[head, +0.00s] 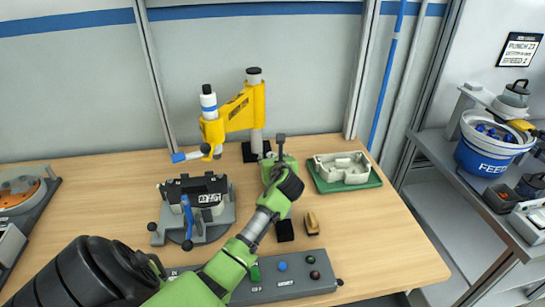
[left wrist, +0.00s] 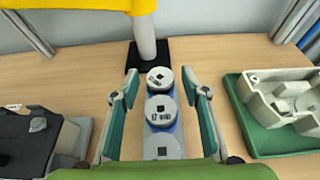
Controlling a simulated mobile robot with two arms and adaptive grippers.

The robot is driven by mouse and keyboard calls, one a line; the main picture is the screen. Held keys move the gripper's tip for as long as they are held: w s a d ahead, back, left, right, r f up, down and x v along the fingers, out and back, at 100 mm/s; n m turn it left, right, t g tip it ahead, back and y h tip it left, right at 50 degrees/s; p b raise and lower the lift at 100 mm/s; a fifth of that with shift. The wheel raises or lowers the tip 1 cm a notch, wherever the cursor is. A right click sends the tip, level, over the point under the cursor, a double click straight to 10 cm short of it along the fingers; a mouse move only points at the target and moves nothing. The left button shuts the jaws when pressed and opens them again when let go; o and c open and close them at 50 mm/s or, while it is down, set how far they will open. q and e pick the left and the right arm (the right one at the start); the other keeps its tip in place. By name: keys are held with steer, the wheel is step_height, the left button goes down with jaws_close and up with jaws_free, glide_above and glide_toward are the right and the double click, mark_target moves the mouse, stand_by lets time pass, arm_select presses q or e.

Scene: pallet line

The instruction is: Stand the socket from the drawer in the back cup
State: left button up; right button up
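My left gripper (left wrist: 160,84) is open in the left wrist view, one teal-padded finger on each side of a short row of round grey pieces. The back piece (left wrist: 160,77) and middle piece (left wrist: 160,113) have round tops with dark square holes. A nearer grey face (left wrist: 162,147) also has a dark square; I cannot tell if it is a socket or a cup. Clear gaps show between the fingers and the pieces. In the head view my left gripper (head: 279,150) hides this row. No drawer can be made out. My right gripper is not in view.
A yellow press (head: 238,108) stands behind the gripper. A grey fixture (head: 197,222) is left, a green tray (head: 345,182) with a pale casting right. A button panel (head: 285,280) and small brown block (head: 312,222) lie in front.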

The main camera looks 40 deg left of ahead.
arm_select(q)
steer(key=shift+s+d+f, duration=0.15)
steer(key=shift+s+f, duration=0.05)
steer(key=shift+f, duration=0.45)
steer(key=shift+r, duration=0.25)
steer(key=shift+s+d+r, duration=0.1)
steer(key=shift+d+r, duration=0.15)
steer(key=v, duration=0.7)
steer(key=r+v, duration=0.1)
steer(key=v, duration=0.3)
steer(key=shift+b, duration=0.4)
steer(key=shift+a+r, duration=0.1)
